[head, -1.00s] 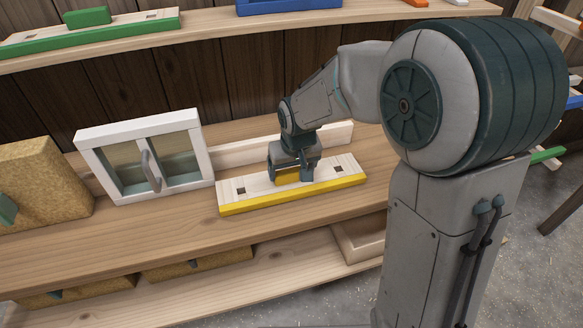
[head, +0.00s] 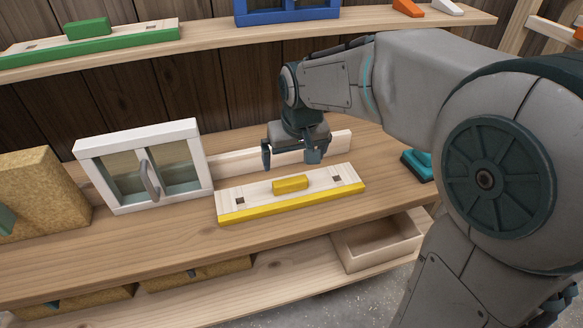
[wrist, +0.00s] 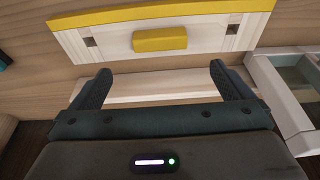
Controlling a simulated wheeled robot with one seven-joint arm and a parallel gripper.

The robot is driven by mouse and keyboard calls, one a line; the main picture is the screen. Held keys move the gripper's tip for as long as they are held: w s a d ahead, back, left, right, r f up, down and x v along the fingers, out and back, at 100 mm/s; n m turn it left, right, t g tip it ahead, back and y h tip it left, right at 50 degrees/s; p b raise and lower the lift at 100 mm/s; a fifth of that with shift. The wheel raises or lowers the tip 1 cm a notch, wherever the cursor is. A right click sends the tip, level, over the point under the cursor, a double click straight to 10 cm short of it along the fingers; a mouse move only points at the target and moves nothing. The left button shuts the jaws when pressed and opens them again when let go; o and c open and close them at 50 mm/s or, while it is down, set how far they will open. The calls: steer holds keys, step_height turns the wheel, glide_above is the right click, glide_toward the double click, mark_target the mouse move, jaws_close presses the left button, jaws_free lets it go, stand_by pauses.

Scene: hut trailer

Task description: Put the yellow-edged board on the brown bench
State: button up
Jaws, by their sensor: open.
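The yellow-edged board (head: 240,198) lies flat on the wooden shelf, pale on top, with a yellow front edge, two dark square holes and a yellow block handle (head: 290,184) in the middle. It also shows in the wrist view (wrist: 220,33), where the handle (wrist: 160,39) stands clear of the fingers. My gripper (head: 291,160) is open and empty, above and slightly behind the board, touching nothing that I can see. Its two fingers show spread apart in the wrist view (wrist: 160,85). I cannot pick out a separate brown bench apart from the brown wooden shelf (head: 180,240).
A white-framed window (head: 86,146) stands left of the board, with a tan block (head: 45,190) further left. A pale plank (head: 245,160) lies behind. A teal tool (head: 418,165) is at right. An open wooden box (head: 375,250) sits below. A green board (head: 130,37) is on the upper shelf.

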steer(key=s+d+f+m, duration=0.1)
steer(key=s+d+m, duration=0.2)
steer(key=s+d, duration=1)
steer(key=s, duration=0.4)
steer(key=shift+s+d+f+h, duration=0.15)
steer(key=shift+f+h, duration=0.1)
steer(key=shift+h, duration=0.15)
stand_by(0.3)
